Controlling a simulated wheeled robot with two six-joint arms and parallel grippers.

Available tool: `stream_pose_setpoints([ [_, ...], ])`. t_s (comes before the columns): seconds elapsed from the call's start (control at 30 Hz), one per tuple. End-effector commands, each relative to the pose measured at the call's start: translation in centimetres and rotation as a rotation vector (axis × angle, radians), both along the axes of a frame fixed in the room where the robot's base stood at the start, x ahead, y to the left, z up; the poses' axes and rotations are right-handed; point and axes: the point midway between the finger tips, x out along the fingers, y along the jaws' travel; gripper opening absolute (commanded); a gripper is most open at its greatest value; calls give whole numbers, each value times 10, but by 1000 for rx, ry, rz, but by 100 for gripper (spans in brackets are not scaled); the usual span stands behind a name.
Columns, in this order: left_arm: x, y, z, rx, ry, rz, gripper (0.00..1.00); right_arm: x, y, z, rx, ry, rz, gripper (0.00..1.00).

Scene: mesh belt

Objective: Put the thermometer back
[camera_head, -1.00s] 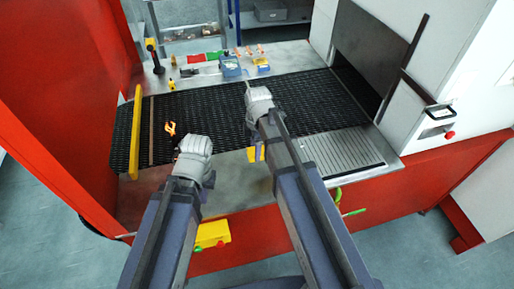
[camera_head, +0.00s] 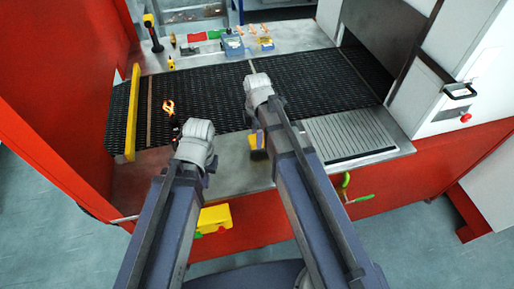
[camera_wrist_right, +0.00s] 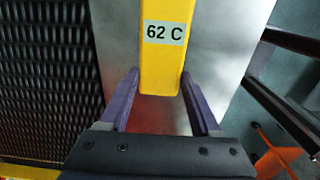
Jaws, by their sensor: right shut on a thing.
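The yellow thermometer (camera_wrist_right: 163,65) carries a "62 C" display and is between the fingers of my right gripper (camera_wrist_right: 160,100) in the right wrist view. That gripper is shut on it. In the head view, my right gripper (camera_head: 257,88) is over the mesh belt (camera_head: 300,85), with its fingers hidden. A yellow piece (camera_head: 257,143) beside my right forearm looks like part of the thermometer, mostly covered by the arm. My left gripper (camera_head: 195,140) is over the near side of the belt, its fingers hidden by the hand.
An orange object (camera_head: 168,107) lies on the belt near a yellow bar (camera_head: 132,112). A yellow holder (camera_head: 214,217) is on the red front. Small items, including a blue box (camera_head: 232,47), stand on the far ledge. A ribbed metal plate (camera_head: 350,137) is at right.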

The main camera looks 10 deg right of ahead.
Motion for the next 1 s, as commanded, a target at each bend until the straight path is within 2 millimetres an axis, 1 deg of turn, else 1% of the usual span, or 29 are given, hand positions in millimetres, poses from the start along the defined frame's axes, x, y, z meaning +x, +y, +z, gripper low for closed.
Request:
stream_pose_setpoints([
  [0.17,0,0,-3,0,0,0,0,0,0,-3,0,0,0,0],
  [0.27,0,0,-11,0,0,1,0,0,0,-11,0,0,0,0],
  [0.4,0,0,-29,0,0,1,0,0,0,-29,0,0,0,0],
  [0.5,0,0,-39,0,0,2,0,0,0,-39,0,0,0,0],
  [0.8,0,0,-37,0,0,2,0,0,0,-37,0,0,0,0],
  [0.93,0,0,-42,0,0,2,0,0,0,-42,0,0,0,0],
  [0.97,0,0,-41,0,0,2,0,0,0,-42,0,0,0,66],
  [1.0,0,0,-40,0,0,2,0,0,0,-40,0,0,0,70],
])
